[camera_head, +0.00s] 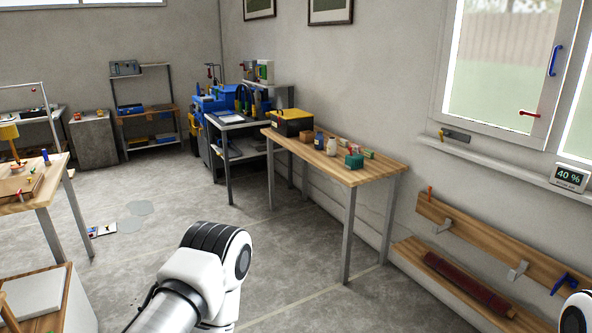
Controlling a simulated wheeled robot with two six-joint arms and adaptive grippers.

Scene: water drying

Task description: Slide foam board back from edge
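A pale grey-white flat board (32,295), possibly the foam board, lies on a wooden-topped cabinet (78,300) at the lower left. The picture's left border cuts it off, so I cannot tell how it sits against every edge of the top. A white and black part of my arm rises at the bottom middle, well to the right of the board. Another bit of my arm shows at the right border. Neither gripper is in view, and nothing of mine touches the board.
A wooden table (375,172) with bottles, small blocks and a black-yellow toolbox (292,122) stands along the wall. Another wooden table (52,192) is at the left. Puddles (140,208) lie on the open floor. A wall bench (420,252) holds a dark red roll (465,282).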

